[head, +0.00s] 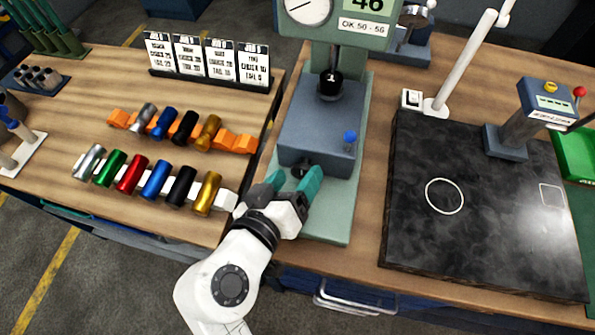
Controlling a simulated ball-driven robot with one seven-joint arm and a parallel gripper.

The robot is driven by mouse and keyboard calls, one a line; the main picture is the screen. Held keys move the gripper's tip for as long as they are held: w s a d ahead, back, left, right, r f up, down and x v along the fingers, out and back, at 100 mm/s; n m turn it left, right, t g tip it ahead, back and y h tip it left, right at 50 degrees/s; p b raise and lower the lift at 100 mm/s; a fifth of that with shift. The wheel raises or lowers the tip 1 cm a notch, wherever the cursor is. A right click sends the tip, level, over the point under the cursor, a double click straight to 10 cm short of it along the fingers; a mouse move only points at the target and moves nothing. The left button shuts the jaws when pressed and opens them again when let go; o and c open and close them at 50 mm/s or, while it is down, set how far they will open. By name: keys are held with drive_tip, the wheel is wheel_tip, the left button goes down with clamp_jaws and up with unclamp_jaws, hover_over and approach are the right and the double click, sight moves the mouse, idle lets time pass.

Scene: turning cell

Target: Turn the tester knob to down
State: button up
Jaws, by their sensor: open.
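The tester (315,120) is a grey-green machine with a dial and a display reading 46 above a plate marked OK 50 - 56. A small dark knob (300,170) sits low on the front face of its blue-grey base. Its pointing direction is too small to tell. My gripper (294,180) has teal fingers and is open. The fingertips are at the knob, one to its left and one to its right; whether they touch it I cannot tell.
Coloured cylinders lie on a white rack (228,201) and an orange rack (238,143) to the left. Several job cards (206,60) stand behind them. A black stone plate (480,215) with a white circle lies to the right, with a white lamp post (462,70) behind it.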

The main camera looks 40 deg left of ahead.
drive_tip(key=b+v, duration=0.1)
drive_tip(key=v, duration=0.7)
drive_tip(key=shift+s+d, duration=0.15)
drive_tip(key=shift+s, duration=0.25)
drive_tip(key=shift+r, duration=0.1)
